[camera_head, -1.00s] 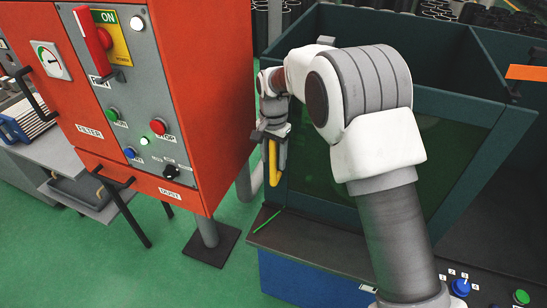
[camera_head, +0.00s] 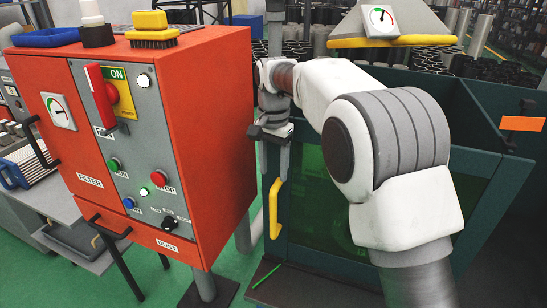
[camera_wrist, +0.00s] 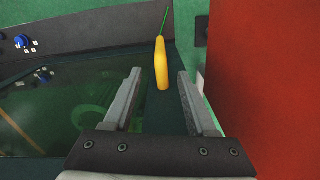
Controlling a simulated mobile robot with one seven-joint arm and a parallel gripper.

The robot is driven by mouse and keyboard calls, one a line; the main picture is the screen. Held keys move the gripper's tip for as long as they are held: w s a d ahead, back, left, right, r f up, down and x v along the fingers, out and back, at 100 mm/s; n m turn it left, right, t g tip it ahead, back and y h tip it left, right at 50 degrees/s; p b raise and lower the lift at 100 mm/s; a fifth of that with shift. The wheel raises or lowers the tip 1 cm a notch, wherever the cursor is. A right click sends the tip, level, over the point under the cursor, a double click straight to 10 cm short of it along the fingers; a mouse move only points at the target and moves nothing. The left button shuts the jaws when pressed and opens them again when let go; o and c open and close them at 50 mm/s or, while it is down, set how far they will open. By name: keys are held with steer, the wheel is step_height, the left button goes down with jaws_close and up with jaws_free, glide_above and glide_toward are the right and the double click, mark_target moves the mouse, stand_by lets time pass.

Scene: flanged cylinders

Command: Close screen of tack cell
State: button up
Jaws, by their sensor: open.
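The tack cell (camera_head: 478,98) is a dark teal box, open at the top. Its screen, a framed green see-through panel (camera_head: 318,200), stands upright at the front, partly hidden by my arm. A yellow upright handle (camera_head: 275,208) is on the screen's left side; it also shows in the wrist view (camera_wrist: 162,66). My gripper (camera_head: 275,168) is open and empty, pointing down just above the handle. In the wrist view, the handle lies in line with the gap between my gripper's fingers (camera_wrist: 160,75), apparently beyond the tips.
A red filter cabinet (camera_head: 215,110) stands close left of my gripper and fills the right of the wrist view (camera_wrist: 265,80). A green rod (camera_head: 267,275) lies on the dark ledge below the handle.

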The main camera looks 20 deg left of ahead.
steer(key=shift+r, duration=1.45)
